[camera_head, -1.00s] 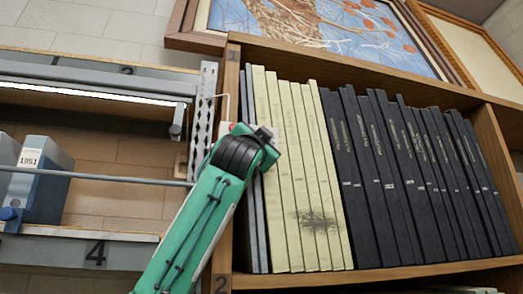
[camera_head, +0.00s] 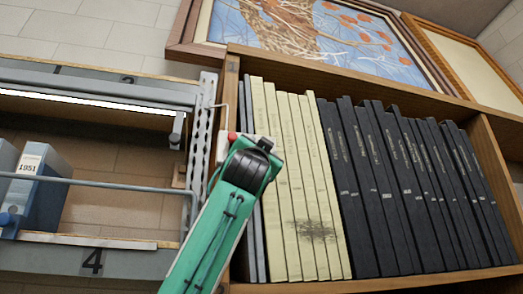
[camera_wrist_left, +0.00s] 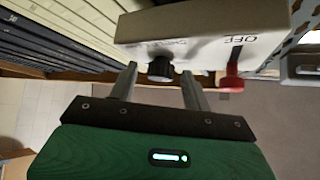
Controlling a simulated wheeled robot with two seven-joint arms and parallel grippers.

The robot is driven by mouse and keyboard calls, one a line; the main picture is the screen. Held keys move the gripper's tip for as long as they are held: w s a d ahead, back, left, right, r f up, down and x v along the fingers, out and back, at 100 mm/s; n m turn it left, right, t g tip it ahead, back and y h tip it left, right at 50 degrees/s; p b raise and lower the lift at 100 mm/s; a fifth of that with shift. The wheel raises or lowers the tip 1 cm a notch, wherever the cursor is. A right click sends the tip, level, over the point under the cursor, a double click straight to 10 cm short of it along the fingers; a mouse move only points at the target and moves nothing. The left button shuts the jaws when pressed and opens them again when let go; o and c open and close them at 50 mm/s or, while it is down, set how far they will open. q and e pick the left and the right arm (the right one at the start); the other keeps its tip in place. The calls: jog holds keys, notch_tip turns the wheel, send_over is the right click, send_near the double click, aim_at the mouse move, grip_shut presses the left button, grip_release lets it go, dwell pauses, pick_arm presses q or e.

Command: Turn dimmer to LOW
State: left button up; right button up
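In the left wrist view a pale control box (camera_wrist_left: 205,28) hangs at the top, with upside-down lettering that includes "OFF". A black dimmer knob (camera_wrist_left: 160,69) sticks out of it, and a red-tipped switch (camera_wrist_left: 232,80) is to its right. My left gripper (camera_wrist_left: 159,72) is open, with one finger on each side of the knob and visible gaps between. Whether a finger touches the knob or box cannot be told. The knob's setting is not readable. In the head view my green left arm hides most of the box; a bit of red (camera_head: 232,136) shows beside it. My right gripper is not in view.
A wooden bookcase (camera_head: 380,283) with cream and black volumes stands right of the arm. A metal rack (camera_head: 201,130) with a lit strip lamp (camera_head: 90,102) and blue box file (camera_head: 45,205) is on the left. A framed picture (camera_head: 300,35) is above.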

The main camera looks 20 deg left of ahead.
pick_arm(q)
jog(key=b+v, duration=0.7)
jog(key=v, duration=0.6)
jog(key=shift+s+f+b, duration=0.25)
jog(key=shift+s+b, duration=0.05)
jog(key=shift+b, duration=0.05)
